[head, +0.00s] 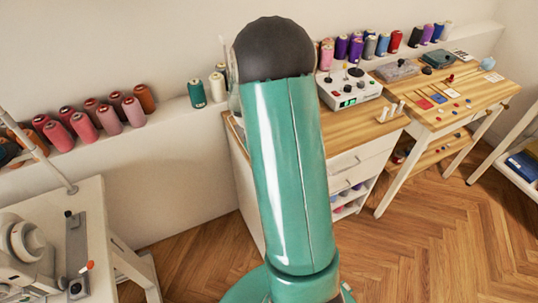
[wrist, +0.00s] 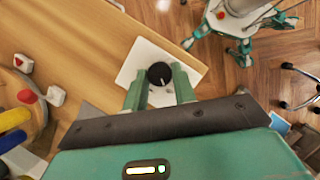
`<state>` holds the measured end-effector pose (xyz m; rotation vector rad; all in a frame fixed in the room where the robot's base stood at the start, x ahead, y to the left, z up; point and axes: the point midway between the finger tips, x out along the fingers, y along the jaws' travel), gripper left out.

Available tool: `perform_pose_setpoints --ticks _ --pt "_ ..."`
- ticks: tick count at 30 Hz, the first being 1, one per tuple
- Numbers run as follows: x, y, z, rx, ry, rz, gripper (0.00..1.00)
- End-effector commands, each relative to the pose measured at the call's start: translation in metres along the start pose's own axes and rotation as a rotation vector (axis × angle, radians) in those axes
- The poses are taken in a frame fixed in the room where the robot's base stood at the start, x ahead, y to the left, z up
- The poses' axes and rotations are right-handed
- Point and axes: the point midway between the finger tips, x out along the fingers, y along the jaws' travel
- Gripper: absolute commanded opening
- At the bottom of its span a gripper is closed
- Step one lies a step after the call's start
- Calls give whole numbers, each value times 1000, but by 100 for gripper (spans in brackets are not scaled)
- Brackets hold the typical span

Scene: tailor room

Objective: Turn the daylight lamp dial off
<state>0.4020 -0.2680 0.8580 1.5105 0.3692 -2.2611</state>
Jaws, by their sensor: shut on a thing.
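The dial (wrist: 160,70) is a round black knob with a light pointer mark, near the middle of the wrist view. It sits on a white plate (wrist: 128,70) on the wooden table top, close to the table's edge. My gripper (wrist: 159,79) has its two green fingers on either side of the knob and is shut on it. In the head view my arm rises through the middle and hides my gripper and the dial. I cannot tell a lamp in either view.
A white control box (head: 350,90) with knobs and green lights stands on the wooden cabinet. Thread spools (head: 100,112) line the ledge. Herringbone floor (head: 420,240) is open at right.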

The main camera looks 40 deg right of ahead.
Motion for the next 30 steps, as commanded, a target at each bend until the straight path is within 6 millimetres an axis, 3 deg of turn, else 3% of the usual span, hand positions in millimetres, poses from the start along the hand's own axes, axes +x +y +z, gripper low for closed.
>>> perform_pose_setpoints --ticks 4,5,8,20,30 --pt "-1 1 -1 1 2 2 4" --pt "-1 1 -1 1 2 2 31" --pt "-1 0 0 1 2 2 49" --pt "-8 0 0 2 1 1 49" --pt "-74 1 -1 1 4 5 49"
